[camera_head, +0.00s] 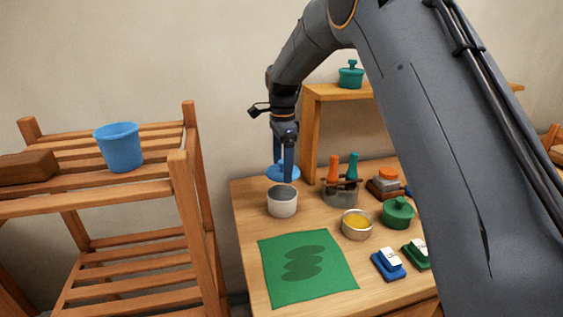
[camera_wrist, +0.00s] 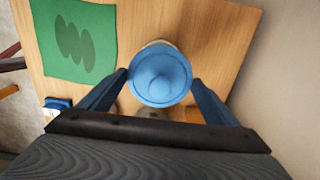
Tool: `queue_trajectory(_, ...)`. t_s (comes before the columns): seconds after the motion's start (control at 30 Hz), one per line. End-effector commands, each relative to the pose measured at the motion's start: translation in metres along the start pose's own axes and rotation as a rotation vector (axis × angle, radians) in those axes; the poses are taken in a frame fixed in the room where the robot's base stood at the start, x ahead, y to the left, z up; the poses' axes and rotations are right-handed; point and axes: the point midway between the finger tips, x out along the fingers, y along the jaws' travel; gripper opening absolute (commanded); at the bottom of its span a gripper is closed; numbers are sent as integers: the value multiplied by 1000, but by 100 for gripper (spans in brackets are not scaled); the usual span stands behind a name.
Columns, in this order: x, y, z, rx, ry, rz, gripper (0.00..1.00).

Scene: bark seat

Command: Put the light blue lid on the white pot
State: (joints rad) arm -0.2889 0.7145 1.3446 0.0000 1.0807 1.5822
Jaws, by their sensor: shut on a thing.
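The light blue lid (camera_head: 283,174) is between the fingers of my gripper (camera_head: 283,172), which is shut on it. In the head view the lid is level, above the white pot and close to its rim. In the wrist view the round lid (camera_wrist: 160,77) with its knob fills the space between the fingertips of my gripper (camera_wrist: 160,80). The white pot (camera_head: 282,206) stands upright and open on the wooden table (camera_head: 248,222). In the wrist view the lid hides most of the pot; only a pale edge shows behind it. I cannot tell the exact gap between lid and rim.
A green mat (camera_head: 300,290) lies in front of the pot. To its right are a tin with yellow contents (camera_head: 357,224), a grey holder (camera_head: 340,193) with orange and teal handles, and a green lidded pot (camera_head: 397,213). A wooden shelf (camera_head: 311,140) stands behind. A blue bucket (camera_head: 119,149) is on the left rack.

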Motion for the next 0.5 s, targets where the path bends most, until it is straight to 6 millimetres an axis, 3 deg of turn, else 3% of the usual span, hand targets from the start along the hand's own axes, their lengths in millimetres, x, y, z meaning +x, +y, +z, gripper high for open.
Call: queue_trajectory(0.5,46,0,2,-3,0,0,62)
